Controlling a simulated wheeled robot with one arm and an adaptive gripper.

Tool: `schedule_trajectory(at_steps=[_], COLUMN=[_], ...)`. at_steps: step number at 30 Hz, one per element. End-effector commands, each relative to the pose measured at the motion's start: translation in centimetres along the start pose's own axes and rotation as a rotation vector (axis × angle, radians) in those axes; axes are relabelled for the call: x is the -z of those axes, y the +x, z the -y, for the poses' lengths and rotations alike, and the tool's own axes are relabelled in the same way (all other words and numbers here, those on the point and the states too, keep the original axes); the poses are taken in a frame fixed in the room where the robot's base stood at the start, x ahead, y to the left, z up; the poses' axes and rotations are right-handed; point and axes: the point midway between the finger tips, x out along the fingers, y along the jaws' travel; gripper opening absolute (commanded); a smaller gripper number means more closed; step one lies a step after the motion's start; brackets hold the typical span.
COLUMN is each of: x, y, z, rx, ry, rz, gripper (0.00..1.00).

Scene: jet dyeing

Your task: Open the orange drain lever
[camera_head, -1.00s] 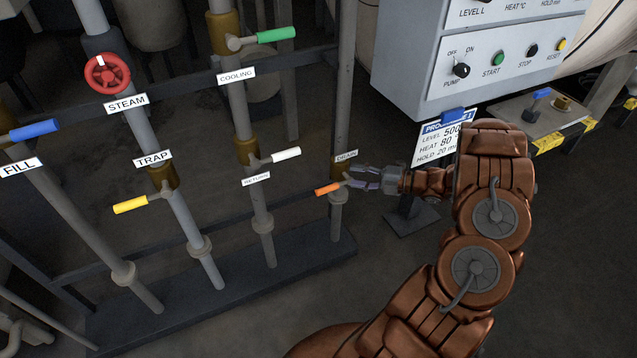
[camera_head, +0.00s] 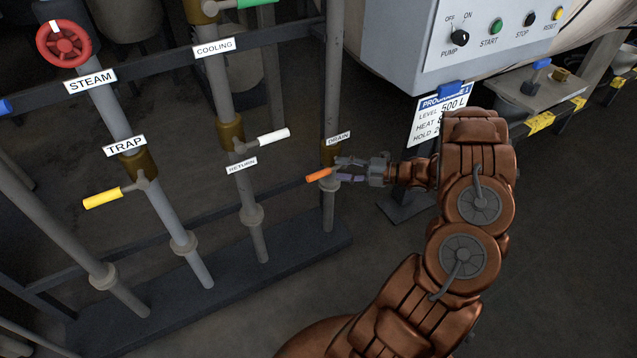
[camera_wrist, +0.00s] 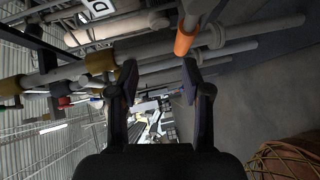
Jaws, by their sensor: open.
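The orange drain lever (camera_head: 318,175) sticks out to the left from the valve on the drain pipe, below the DRAIN label (camera_head: 338,139). My gripper (camera_head: 344,170) is at the drain valve, just right of the orange grip, and partly hides the lever's base. In the wrist view the orange lever (camera_wrist: 185,40) shows at the top, beyond the fingertips. My gripper (camera_wrist: 160,76) is open there, with a clear gap between its two fingers and nothing between them. I cannot tell whether a finger touches the lever.
The white return lever (camera_head: 262,141) and yellow trap lever (camera_head: 103,198) are on pipes to the left. The red steam wheel (camera_head: 63,43) is at upper left. The control panel (camera_head: 480,50) hangs above my arm. A dark base beam (camera_head: 220,290) runs under the pipes.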

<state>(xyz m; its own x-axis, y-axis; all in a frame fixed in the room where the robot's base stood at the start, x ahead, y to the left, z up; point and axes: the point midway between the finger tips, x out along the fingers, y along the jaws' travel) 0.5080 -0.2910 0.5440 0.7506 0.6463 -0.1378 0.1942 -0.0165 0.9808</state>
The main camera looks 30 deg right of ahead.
Motion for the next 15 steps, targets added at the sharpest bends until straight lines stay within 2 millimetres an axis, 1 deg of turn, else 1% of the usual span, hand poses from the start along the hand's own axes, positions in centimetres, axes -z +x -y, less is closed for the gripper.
schedule_trajectory(at_steps=[1,4,7,11,15], x=[-0.2,-0.4,-0.5,-0.5,-0.4], y=[0.2,0.3,0.4,0.8,2.1], z=[1.6,2.8,3.3,3.4,3.4], rx=[0.0,0.0,0.0,0.0,0.001], ry=[0.0,0.0,0.0,0.0,0.002], rz=[0.0,0.001,0.001,0.001,-0.002], gripper=[0.49,0.49,0.49,0.49,0.49])
